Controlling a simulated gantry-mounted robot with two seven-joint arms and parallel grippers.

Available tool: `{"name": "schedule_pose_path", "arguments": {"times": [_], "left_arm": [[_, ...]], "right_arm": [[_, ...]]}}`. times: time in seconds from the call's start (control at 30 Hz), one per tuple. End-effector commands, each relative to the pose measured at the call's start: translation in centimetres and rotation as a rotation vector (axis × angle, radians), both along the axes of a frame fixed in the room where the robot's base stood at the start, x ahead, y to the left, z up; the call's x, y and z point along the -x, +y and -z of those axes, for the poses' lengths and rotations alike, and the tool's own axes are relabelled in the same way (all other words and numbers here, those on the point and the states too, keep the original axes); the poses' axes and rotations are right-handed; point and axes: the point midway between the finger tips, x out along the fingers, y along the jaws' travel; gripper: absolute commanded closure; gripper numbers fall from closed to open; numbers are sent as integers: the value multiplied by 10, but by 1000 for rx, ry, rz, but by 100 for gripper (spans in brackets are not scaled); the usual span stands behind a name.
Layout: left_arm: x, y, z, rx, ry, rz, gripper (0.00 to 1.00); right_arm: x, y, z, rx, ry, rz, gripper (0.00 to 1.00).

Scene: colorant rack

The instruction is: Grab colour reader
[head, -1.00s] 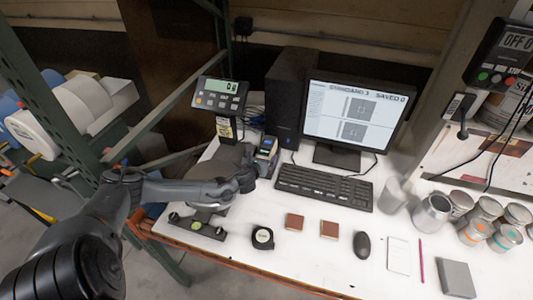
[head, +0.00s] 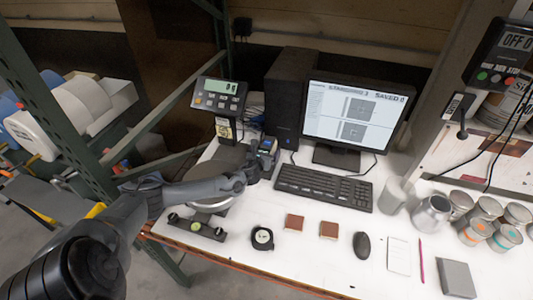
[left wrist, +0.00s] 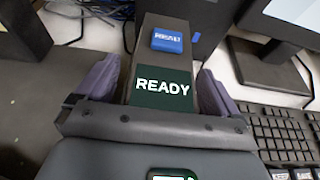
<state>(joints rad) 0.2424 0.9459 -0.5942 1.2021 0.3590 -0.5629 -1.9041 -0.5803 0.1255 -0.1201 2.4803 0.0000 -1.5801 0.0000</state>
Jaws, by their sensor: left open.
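The colour reader (head: 266,146) is a dark upright handheld device beside the black computer tower, left of the keyboard. In the left wrist view the colour reader (left wrist: 163,85) shows a blue button and a green screen reading READY. My left gripper (head: 257,164) is at the reader. In the left wrist view my left gripper (left wrist: 157,86) is open, with one purple-grey finger on each side of the reader's body. Whether the fingers touch it I cannot tell. The reader's lower part is hidden by the gripper. My right gripper is not in view.
A scale with a raised display (head: 220,96) stands behind my left arm. A black tower (head: 292,92), monitor (head: 357,118) and keyboard (head: 324,188) are close by. A tape measure (head: 262,238) and brown samples (head: 294,222) lie in front. Several cans stand at the right.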

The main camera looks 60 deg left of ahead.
Motion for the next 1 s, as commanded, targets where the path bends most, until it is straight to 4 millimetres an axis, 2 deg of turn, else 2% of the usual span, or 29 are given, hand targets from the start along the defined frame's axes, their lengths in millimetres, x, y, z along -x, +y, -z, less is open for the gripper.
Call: {"name": "schedule_pose_path", "arguments": {"times": [0.07, 0.63, 1.0], "left_arm": [[0, 0, 0, 0, 0, 0, 4], [-1, 1, -3, -1, -6, -1, 88], [-1, 0, -7, -1, -6, 0, 89]], "right_arm": [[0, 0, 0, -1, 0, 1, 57], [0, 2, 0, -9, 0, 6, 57], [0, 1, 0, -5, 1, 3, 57]]}}
